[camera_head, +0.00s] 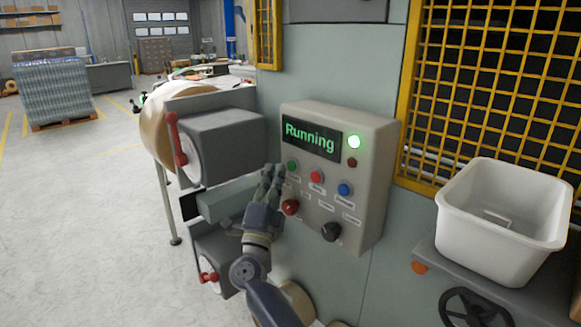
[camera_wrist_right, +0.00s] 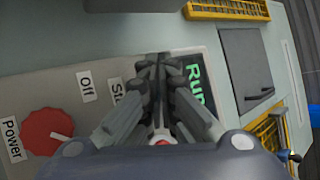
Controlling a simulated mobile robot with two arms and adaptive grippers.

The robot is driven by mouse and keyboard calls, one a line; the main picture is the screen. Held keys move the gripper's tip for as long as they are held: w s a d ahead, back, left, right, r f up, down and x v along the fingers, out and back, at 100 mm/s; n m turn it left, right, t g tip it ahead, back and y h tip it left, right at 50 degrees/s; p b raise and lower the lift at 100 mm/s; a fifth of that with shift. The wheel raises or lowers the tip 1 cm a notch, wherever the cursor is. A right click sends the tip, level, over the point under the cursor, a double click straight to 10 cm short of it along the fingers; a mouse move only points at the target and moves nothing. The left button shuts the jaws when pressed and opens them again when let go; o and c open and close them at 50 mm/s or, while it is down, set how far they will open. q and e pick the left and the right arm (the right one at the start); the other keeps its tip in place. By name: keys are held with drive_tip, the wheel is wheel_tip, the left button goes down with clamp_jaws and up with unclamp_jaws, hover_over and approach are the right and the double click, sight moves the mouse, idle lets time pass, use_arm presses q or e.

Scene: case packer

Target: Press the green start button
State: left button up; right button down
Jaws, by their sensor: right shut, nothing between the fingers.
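The green button (camera_head: 292,164) is at the left of the top button row on a beige control panel (camera_head: 370,190). In the right wrist view the shut fingertips (camera_wrist_right: 160,62) lie over the panel between the "Sta" label (camera_wrist_right: 115,90) and the display (camera_wrist_right: 195,88). The green button is hidden there. My left gripper is not in view.
A red button (camera_head: 316,177), a blue button (camera_head: 345,189), a red knob (camera_head: 291,207) and a black knob (camera_head: 331,231) are close by. Grey boxes with red handles (camera_head: 175,138) stand left of my arm. A white bin (camera_head: 490,255) is at the right.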

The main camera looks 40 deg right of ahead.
drive_tip(key=a, duration=0.4)
drive_tip(key=shift+s+a, duration=0.2)
drive_tip(key=shift+a, duration=0.15)
idle(0.6)
